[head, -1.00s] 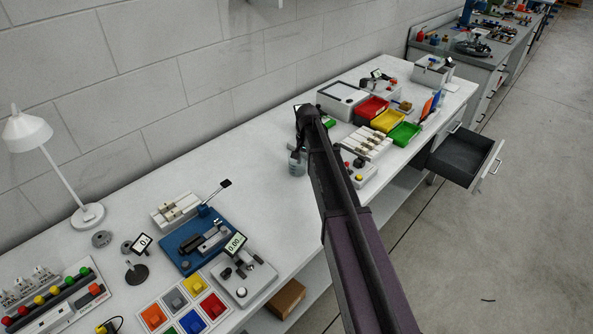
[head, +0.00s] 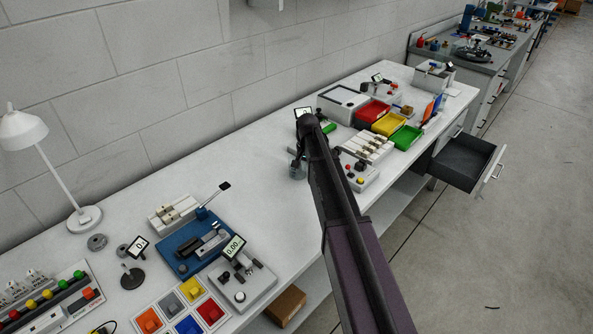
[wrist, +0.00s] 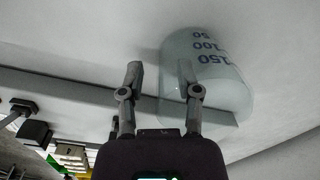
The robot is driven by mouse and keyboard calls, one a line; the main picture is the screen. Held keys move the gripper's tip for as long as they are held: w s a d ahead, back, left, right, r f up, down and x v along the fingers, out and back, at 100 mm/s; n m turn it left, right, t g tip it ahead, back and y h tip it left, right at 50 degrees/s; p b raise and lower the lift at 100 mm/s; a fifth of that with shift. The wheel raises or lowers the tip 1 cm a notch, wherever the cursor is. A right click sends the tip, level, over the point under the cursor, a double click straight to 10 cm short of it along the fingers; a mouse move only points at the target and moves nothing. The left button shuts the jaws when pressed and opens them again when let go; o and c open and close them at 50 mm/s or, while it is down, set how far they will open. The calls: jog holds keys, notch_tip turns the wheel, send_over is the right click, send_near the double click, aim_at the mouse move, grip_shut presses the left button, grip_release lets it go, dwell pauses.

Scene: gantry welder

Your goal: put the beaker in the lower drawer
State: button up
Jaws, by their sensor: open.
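The beaker (head: 297,172) is clear, stands on the white bench and is partly hidden by my arm in the head view. In the wrist view the beaker (wrist: 222,78) shows blue volume numbers and lies to the right. My gripper (wrist: 160,70) is open, with nothing held. Its right finger overlaps the beaker's left edge in the picture; the left finger is clear of it. I cannot tell whether they touch. The lower drawer (head: 451,174) is pulled out at the bench's right end, dark inside and looking empty. A closed drawer handle shows above it.
Red, yellow (head: 389,122) and green (head: 406,137) bins stand beyond my arm. A control box with buttons (head: 357,175) is just right of the arm. A blue fixture (head: 195,243) and a lamp (head: 82,219) are at left. Bench surface left of the beaker is clear.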

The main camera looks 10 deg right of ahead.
grip_shut()
jog(key=shift+r, duration=0.2)
notch_tip(320, 180, up, 4)
jog(key=p, duration=0.4)
jog(key=shift+f, duration=0.2)
jog(key=s+a, duration=0.1)
jog(key=s, duration=0.4)
jog(key=s+a, duration=0.1)
jog(key=s, duration=0.4)
jog(key=s+a+r+p, duration=0.1)
jog(key=s+a, duration=0.1)
jog(key=s, duration=0.3)
jog(key=shift+s, duration=0.3)
